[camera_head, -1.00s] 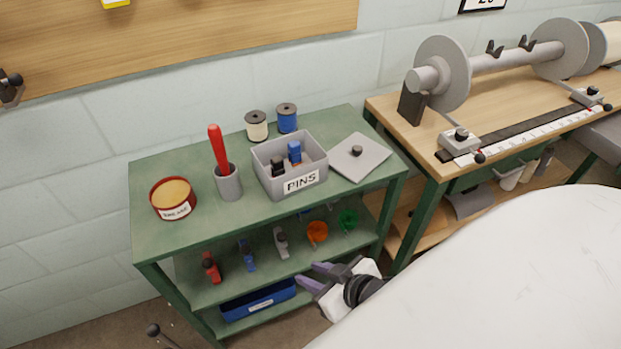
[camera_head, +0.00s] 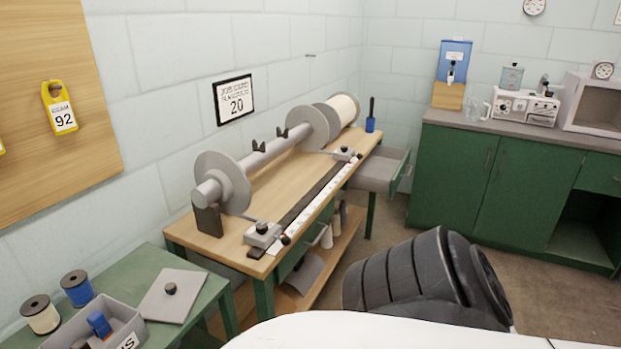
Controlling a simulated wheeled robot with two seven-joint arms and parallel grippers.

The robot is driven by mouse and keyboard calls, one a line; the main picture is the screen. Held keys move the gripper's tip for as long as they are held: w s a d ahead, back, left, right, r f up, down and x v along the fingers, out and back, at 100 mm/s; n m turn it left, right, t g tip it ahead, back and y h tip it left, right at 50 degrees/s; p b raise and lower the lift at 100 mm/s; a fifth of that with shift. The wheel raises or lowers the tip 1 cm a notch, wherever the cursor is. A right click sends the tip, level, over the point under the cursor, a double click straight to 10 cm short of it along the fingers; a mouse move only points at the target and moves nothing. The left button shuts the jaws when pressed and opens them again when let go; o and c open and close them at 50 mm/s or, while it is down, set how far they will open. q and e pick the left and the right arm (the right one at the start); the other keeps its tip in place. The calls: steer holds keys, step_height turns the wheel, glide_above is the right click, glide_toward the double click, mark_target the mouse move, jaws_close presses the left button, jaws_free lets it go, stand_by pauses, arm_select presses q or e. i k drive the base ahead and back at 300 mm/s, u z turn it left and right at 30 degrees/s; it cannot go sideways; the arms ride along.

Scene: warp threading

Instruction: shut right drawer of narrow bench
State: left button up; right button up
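The narrow bench (camera_head: 283,178) has a light wooden top and green legs and stands along the left wall. Its right drawer (camera_head: 378,170) is pulled out at the far end, with a grey inside and a green front panel (camera_head: 401,173) facing the room. The drawer looks empty. Neither of my grippers shows in the picture. A black ribbed link of mine and a white part of my body fill the lower right.
A spool shaft with grey discs (camera_head: 222,183) and a ruled rail (camera_head: 315,205) lie on the bench. A green cart (camera_head: 140,267) stands at the near left. Green cabinets (camera_head: 495,180) stand at the right, with open floor between them and the drawer.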

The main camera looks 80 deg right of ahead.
mark_target(382, 172)
steer(key=z, duration=3.6)
steer(key=i, duration=1.85)
steer(key=u, duration=0.75)
steer(key=i, duration=0.9)
steer(key=u, duration=0.55)
